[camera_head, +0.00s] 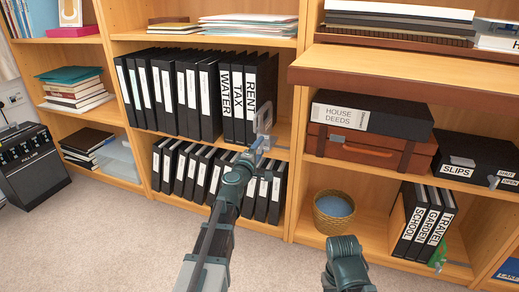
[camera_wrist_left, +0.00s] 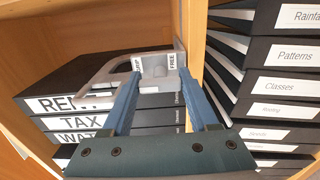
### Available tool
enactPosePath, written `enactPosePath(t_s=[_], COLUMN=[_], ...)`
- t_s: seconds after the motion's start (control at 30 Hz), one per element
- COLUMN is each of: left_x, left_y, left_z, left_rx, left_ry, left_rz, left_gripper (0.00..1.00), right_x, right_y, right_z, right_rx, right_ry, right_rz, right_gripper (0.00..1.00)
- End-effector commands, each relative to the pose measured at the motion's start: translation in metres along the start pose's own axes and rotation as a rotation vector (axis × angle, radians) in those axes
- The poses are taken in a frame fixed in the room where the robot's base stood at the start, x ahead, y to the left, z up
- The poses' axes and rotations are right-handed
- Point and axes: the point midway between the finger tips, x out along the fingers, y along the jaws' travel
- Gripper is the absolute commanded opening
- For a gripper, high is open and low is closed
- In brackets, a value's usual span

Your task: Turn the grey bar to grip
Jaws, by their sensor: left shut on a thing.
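The grey bar (camera_wrist_left: 103,76) is a rounded loop-shaped piece at the end of the binder row, beside the RENT binder (camera_head: 264,100). It also shows in the head view (camera_head: 264,117). A white label reading FREE (camera_wrist_left: 172,62) is on its right part, and a second label, partly hidden by a finger, is on the left. My left gripper (camera_wrist_left: 161,72) is shut on the bar; it also shows in the head view (camera_head: 263,143). Part of my right arm shows at the bottom of the head view, but its fingers are not visible.
Smaller black binders (camera_head: 200,172) fill the shelf below. To the right, a wooden upright divides off a brown case (camera_head: 365,150), a SLIPS box (camera_head: 475,160) and a wicker basket (camera_head: 333,218). The carpet (camera_head: 90,235) in front is clear.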

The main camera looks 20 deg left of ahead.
Motion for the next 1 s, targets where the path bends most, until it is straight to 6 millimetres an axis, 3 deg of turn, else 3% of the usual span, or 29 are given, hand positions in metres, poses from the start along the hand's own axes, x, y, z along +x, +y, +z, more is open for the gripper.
enactPosePath(t_s=[0.53,0.57,0.6,0.73,1.0], left_x=[-0.0012,-0.0012,-0.0012,-0.0009,-0.0006], left_y=[-0.0002,-0.0003,-0.0003,-0.0002,-0.0001], left_z=[-0.0008,-0.0008,-0.0008,-0.0005,-0.0001], left_rx=[-0.025,-0.025,-0.024,-0.024,-0.023], left_ry=[0.002,0.002,0.002,0.002,0.001], left_rz=[0.000,0.000,0.000,0.000,0.000], left_gripper=[0.04,0.62,0.69,0.90,0.90], right_x=[0.0003,0.0003,0.0003,0.0002,0.0001], right_y=[0.0000,0.0000,0.0000,0.0000,0.0000], right_z=[0.0000,0.0000,0.0000,0.0000,0.0000], right_rx=[0.000,0.000,0.000,0.000,0.000], right_ry=[0.000,0.000,0.000,0.000,0.000], right_rz=[0.000,0.000,0.000,0.000,0.000], right_gripper=[0.00,0.00,0.00,0.00,0.00])
